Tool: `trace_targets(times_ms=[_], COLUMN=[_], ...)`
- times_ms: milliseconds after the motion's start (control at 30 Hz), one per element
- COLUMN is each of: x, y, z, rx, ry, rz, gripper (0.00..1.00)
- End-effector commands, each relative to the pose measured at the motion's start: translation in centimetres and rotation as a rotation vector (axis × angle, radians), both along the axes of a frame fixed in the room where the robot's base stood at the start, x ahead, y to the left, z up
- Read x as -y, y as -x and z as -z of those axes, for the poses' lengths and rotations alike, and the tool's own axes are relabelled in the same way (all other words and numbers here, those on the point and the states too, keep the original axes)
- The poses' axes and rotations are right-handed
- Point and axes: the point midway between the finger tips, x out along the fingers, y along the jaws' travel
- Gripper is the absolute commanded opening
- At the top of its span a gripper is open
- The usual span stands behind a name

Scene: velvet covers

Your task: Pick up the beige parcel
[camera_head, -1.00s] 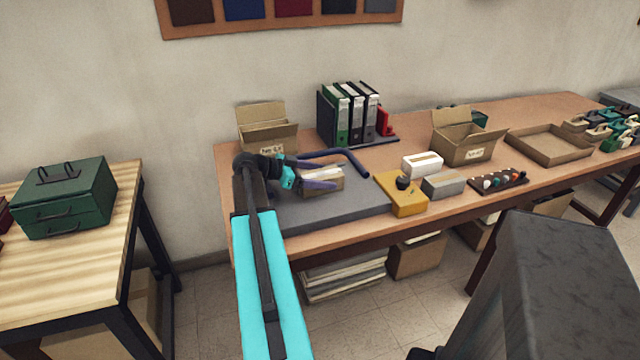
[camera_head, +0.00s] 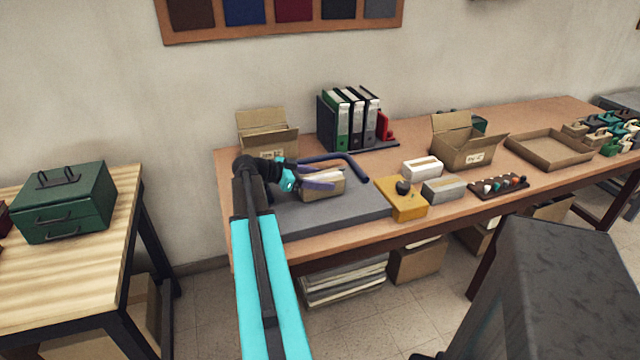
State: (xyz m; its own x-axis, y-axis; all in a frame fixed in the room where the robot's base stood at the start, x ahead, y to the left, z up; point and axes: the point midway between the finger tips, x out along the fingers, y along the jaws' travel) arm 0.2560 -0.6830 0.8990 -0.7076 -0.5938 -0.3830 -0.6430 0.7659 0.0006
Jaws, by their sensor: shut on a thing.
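The beige parcel (camera_head: 323,194) is a small box on the grey mat (camera_head: 310,217) at the left part of the long table. My gripper (camera_head: 335,177) reaches in from the left, with its purple fingers on either side of the parcel. The fingers are shut on it, and the near finger hides part of its front. Whether the parcel's underside touches the mat cannot be told.
A yellow box with a black knob (camera_head: 402,198), a white parcel (camera_head: 422,168) and a grey parcel (camera_head: 443,188) stand to the right. An open carton (camera_head: 267,143) and binders (camera_head: 350,118) stand behind.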

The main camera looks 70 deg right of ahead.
Motion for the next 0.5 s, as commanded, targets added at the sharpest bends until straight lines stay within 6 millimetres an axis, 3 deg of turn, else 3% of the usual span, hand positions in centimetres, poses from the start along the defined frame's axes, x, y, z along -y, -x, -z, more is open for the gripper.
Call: trace_targets(times_ms=[367,500], x=[0.0,-1.1], y=[0.0,1.4], z=[-3.1,-3.0], rx=[0.001,-0.001], ry=[0.004,0.002], rz=[0.002,0.001], gripper=[0.17,0.17])
